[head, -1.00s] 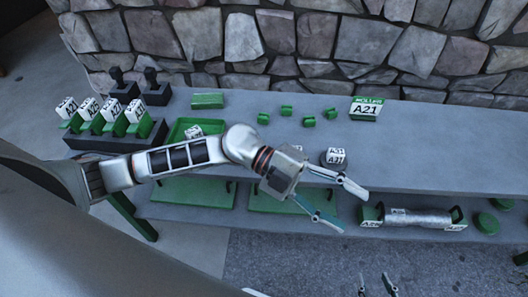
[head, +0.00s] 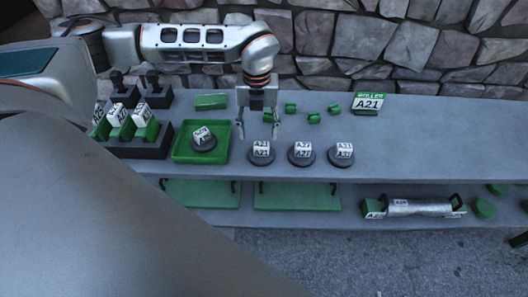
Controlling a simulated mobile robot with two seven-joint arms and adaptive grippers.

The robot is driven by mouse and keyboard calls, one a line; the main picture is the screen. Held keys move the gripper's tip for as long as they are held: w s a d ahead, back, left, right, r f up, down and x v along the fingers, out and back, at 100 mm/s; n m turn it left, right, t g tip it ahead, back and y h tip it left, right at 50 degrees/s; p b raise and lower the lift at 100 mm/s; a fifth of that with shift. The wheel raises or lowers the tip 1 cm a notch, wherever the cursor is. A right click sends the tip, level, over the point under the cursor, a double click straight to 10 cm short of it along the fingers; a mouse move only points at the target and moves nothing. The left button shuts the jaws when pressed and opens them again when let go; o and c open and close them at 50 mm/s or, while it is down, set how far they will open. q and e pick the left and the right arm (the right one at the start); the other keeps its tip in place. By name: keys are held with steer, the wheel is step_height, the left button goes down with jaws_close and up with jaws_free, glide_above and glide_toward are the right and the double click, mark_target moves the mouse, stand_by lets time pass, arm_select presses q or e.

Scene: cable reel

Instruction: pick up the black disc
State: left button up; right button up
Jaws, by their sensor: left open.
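Several dark round discs, each topped by a white block marked A21, are in the head view. One disc (head: 261,160) is at the left of a row of three on the grey table, with another disc (head: 301,161) in the middle and a third disc (head: 341,162) at the right. One more disc (head: 204,145) sits in the green tray (head: 181,157). My left gripper (head: 258,131) points down, open and empty, just behind the row's left disc in the picture. I cannot tell its height over the table. My right gripper is out of view.
A dark rack (head: 150,151) with green holders stands left of the tray. Small green pieces (head: 314,118) and an A21 sign (head: 368,104) are at the back. A silver roller (head: 415,207) lies on the lower shelf. The table's right side is clear.

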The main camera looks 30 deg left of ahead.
mark_target(261, 144)
arm_select(q)
steer(key=f, duration=0.6)
steer(key=shift+w+d+f, duration=0.25)
steer(key=shift+d+f, duration=0.05)
steer(key=shift+d, duration=0.05)
steer(key=c, duration=1.4)
